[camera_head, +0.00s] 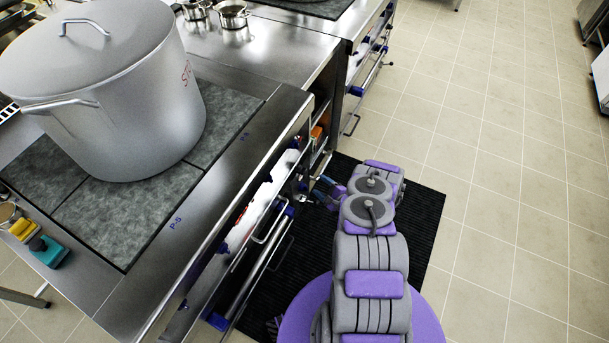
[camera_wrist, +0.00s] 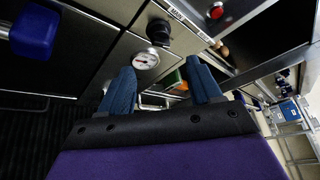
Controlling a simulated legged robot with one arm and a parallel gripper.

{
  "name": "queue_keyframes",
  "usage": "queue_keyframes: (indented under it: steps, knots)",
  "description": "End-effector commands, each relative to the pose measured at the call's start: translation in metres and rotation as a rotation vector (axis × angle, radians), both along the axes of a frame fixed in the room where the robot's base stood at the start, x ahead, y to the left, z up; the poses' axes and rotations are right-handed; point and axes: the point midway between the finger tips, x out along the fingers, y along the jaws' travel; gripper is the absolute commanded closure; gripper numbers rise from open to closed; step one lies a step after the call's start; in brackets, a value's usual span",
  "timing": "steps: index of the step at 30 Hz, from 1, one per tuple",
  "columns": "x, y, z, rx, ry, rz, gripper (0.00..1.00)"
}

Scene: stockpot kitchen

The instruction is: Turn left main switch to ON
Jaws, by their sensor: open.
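In the wrist view a black rotary knob (camera_wrist: 160,32) sits on the stove's front panel beside a white label (camera_wrist: 186,18) that seems to read MAIN. This looks like a main switch; its ON or OFF position is not readable. My gripper (camera_wrist: 160,65) is open and empty, with its two blue fingertips apart and pointing at the panel. The knob shows beyond the gap between them, with no visible contact. In the head view my gripper (camera_head: 326,192) is beside the stove front, partly hidden by my arm. The knob cannot be made out there.
A round white gauge (camera_wrist: 146,60) is close to the knob, and a red round button or lamp (camera_wrist: 217,11) is on the panel. A large stockpot (camera_head: 110,85) stands on the stove top (camera_head: 215,165). A front rail (camera_head: 262,262) runs along the stove. Open tiled floor (camera_head: 500,180) lies to the right.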

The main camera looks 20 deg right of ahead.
Motion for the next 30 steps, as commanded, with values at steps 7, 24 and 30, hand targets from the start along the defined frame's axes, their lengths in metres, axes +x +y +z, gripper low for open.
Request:
queue_keyframes:
  steps: [7, 24, 30]
  knots:
    - [0.046, 0.013, -0.015, 0.002, -0.001, 0.003, 0.36]
    - [0.106, 0.028, -0.027, 0.003, -0.001, 0.000, 0.36]
    - [0.107, 0.028, -0.027, 0.004, -0.001, 0.000, 0.36]
